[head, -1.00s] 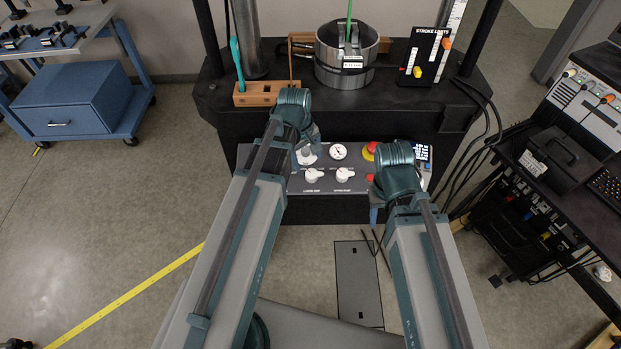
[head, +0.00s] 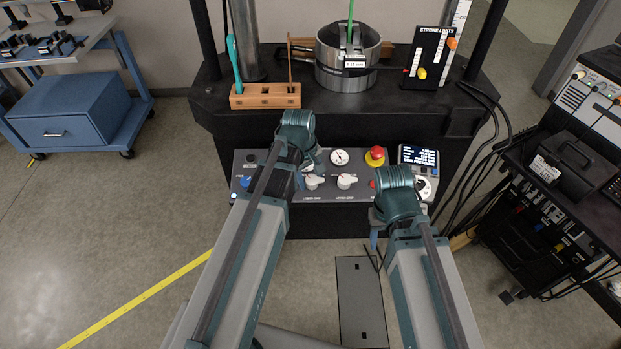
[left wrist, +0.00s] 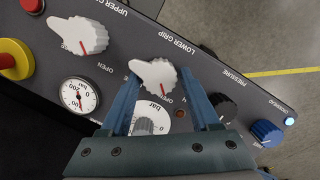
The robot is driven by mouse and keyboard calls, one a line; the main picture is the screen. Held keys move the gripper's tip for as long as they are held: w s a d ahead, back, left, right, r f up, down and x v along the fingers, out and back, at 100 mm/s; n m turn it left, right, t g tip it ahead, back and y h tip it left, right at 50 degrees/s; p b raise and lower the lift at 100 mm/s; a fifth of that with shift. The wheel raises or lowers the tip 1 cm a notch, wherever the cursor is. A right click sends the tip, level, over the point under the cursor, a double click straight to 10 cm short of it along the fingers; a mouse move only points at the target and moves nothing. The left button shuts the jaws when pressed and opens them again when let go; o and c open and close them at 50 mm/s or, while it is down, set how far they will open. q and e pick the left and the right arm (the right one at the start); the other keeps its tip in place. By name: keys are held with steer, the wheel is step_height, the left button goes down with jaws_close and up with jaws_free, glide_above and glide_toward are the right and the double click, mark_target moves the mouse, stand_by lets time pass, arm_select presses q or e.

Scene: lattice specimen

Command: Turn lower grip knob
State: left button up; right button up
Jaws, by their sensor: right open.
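The lower grip knob (head: 313,181) is a white pointer knob on the grey control panel (head: 270,190). In the left wrist view the lower grip knob (left wrist: 153,74) lies between the tips of my left gripper (left wrist: 160,80). The blue fingers stand apart on either side of it, with gaps; contact cannot be made out. In the head view my left wrist hides most of these fingers. My right gripper (head: 375,226) is mostly hidden by its own wrist, with a bit of blue finger showing below the panel's right part.
The white upper grip knob (head: 347,181) is beside the lower one. A gauge (head: 340,157), red emergency button (head: 375,156) and display (head: 418,155) are close by. A black pressure knob (left wrist: 222,106) and blue knob (left wrist: 266,132) lie on the other side. Cables hang at right.

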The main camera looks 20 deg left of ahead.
arm_select(q)
jaws_close()
steer(key=shift+m, duration=0.3)
steer(key=m, duration=0.3)
steer(key=shift+d+m+g+y, duration=0.15)
steer(key=shift+m+g+y, duration=0.15)
steer(key=shift+y, duration=0.1)
steer(key=m, duration=0.4)
steer(key=shift+d+m+y, duration=0.15)
steer(key=shift+m+y, duration=0.15)
steer(key=shift+y, duration=0.1)
steer(key=m+y, duration=0.1)
steer(key=m, duration=0.3)
steer(key=shift+d, duration=0.1)
steer(key=shift+s+d+m+y, duration=0.1)
steer(key=shift+m+y, duration=0.3)
steer(key=shift+m, duration=1.9)
